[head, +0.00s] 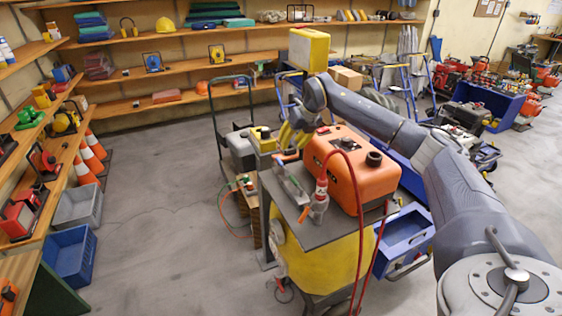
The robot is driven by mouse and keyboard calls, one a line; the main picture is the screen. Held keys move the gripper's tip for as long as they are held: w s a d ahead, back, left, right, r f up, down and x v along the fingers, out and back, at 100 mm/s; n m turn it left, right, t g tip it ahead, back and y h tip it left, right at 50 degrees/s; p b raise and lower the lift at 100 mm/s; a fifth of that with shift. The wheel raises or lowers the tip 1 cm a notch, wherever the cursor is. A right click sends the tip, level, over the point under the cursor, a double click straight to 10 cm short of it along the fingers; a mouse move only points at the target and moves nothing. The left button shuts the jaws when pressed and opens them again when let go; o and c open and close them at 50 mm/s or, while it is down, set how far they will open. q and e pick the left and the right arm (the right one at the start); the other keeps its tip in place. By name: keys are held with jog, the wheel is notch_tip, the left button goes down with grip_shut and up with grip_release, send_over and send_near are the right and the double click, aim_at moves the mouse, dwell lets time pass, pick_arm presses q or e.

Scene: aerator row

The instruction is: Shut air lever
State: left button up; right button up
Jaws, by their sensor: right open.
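An orange machine (352,165) sits on the grey top of a yellow stand (342,258). At its front left a silver and red valve fitting (320,200) stands upright with a red hose (358,190) joined to it. A small red-orange piece (304,214) at the fitting's left looks like the air lever; its exact position is too small to tell. My right gripper (284,146) hangs fingers down, open, by the machine's left back side, up and left of the fitting and apart from it. My left gripper is out of view.
A blue open drawer (404,236) juts out right of the stand. A cart with a dark handle (233,82) stands behind on the left. Shelves (45,150) line the left wall, with blue and grey crates (70,254) below. The floor (165,220) between is clear.

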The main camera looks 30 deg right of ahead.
aim_at(281, 162)
jog(key=x, duration=1.1)
jog(key=shift+a, duration=0.1)
jog(key=shift+c, duration=0.4)
grip_shut()
